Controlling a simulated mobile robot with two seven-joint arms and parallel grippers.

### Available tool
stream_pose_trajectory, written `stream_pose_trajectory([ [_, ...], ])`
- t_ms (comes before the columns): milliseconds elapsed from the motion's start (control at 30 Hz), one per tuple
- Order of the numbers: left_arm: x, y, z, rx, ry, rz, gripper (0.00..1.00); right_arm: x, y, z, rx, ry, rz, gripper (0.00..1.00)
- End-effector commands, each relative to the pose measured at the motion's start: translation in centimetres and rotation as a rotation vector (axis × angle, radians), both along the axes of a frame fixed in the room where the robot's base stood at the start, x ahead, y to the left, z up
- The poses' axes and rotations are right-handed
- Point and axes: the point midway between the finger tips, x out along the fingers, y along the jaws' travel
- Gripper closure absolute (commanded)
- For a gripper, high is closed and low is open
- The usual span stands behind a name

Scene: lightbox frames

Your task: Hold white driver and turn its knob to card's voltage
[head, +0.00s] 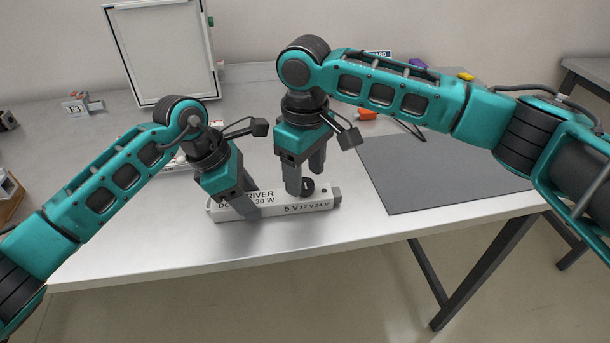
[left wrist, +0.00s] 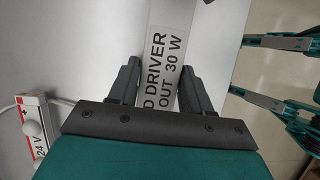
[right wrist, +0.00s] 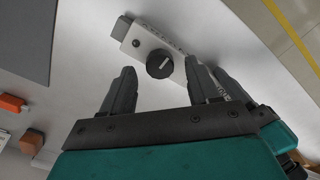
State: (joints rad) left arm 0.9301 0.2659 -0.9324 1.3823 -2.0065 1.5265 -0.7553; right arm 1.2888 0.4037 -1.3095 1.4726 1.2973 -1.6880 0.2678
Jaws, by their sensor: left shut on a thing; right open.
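The white driver (head: 275,205) lies on the metal table near its front edge, marked "DRIVER", "30 W" and "5 V 12 V 24 V". My left gripper (head: 250,203) is shut on its left part; in the left wrist view the fingers (left wrist: 158,85) flank the driver's lettered top (left wrist: 165,50). The black knob (head: 308,186) is near the driver's right end; in the right wrist view the knob (right wrist: 159,64) shows a white pointer line. My right gripper (head: 303,180) is open by the knob, with its fingers (right wrist: 160,85) apart. The card's voltage text is not readable.
A dark grey mat (head: 440,170) covers the table's right side. A white framed panel (head: 162,50) stands at the back. A white box marked "24 V" (left wrist: 38,130) lies left in the left wrist view. Orange blocks (right wrist: 12,103) lie near the mat.

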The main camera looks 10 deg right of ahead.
Motion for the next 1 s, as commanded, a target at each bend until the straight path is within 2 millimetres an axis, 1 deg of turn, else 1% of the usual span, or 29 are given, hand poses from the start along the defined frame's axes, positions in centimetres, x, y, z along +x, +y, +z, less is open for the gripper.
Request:
stream_pose_trajectory([
  [33, 0.0, 0.0, 0.0, 0.0, 0.001, 0.0, 0.9, 0.0, 0.0, -0.6, -0.001, 0.001, -0.001, 0.4],
  [100, 0.0, 0.0, 0.0, 0.0, 0.001, -0.001, 0.9, 0.0, 0.0, -1.2, -0.001, 0.001, -0.001, 0.4],
  [200, 0.0, 0.0, 0.0, 0.0, 0.001, -0.001, 0.9, 0.0, 0.0, -1.6, 0.001, -0.001, -0.001, 0.4],
  [467, 0.0, 0.0, 0.0, -0.001, 0.001, 0.0, 0.9, 0.0, 0.0, -1.7, 0.001, -0.001, -0.001, 0.4],
  [1000, 0.0, 0.0, 0.0, -0.001, 0.001, 0.0, 0.9, 0.0, 0.0, -1.6, 0.001, -0.001, 0.0, 0.91],
])
